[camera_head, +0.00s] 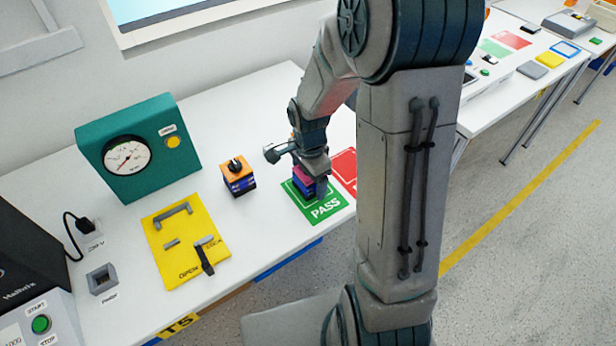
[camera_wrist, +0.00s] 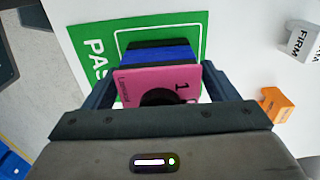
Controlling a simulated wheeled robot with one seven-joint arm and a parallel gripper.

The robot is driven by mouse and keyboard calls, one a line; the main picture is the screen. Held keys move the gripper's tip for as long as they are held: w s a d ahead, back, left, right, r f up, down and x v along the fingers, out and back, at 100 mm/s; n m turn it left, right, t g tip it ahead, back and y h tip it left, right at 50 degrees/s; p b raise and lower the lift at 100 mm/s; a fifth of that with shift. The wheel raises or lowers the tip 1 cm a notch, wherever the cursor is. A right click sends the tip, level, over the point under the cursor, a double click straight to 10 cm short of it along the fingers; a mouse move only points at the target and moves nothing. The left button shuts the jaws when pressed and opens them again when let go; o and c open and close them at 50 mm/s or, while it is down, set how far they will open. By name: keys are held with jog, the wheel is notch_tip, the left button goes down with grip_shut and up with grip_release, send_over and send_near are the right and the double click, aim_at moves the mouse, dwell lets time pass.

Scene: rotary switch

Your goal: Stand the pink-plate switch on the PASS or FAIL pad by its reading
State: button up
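The pink-plate switch (camera_wrist: 155,86) has a dark knob, the number 1 on its plate and a blue and black body. It is at the green PASS pad (camera_head: 327,209), between the fingers of my gripper (camera_wrist: 157,86). The fingers appear closed against its sides; whether its base touches the pad is unclear. In the head view my gripper (camera_head: 309,184) partly covers the switch (camera_head: 303,172). The red pad (camera_head: 345,167) lies beside the green one, partly behind my arm. The teal meter box (camera_head: 138,148) has a round dial (camera_head: 126,156); its reading is too small to tell.
An orange-plate switch (camera_head: 238,175) stands left of the PASS pad. A yellow mat (camera_head: 185,238) with grey fittings and a small grey holder (camera_head: 102,279) lie farther left. A grey piece labelled FIRM (camera_wrist: 300,39) and an orange piece (camera_wrist: 277,105) show in the wrist view.

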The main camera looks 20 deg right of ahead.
notch_tip(320, 180, up, 12)
jog(key=shift+f+p, duration=0.25)
jog(key=shift+p, duration=0.2)
jog(key=shift+s+r, duration=0.15)
jog(key=shift+r, duration=0.45)
jog(key=s+r+n+t, duration=0.2)
jog(key=s+r+n, duration=0.3)
jog(key=s+n, duration=0.8)
jog(key=shift+s+a+n+t, duration=0.25)
jog(key=shift+n+t, duration=0.15)
jog(key=shift+n, duration=0.2)
jog(key=shift+d, duration=0.1)
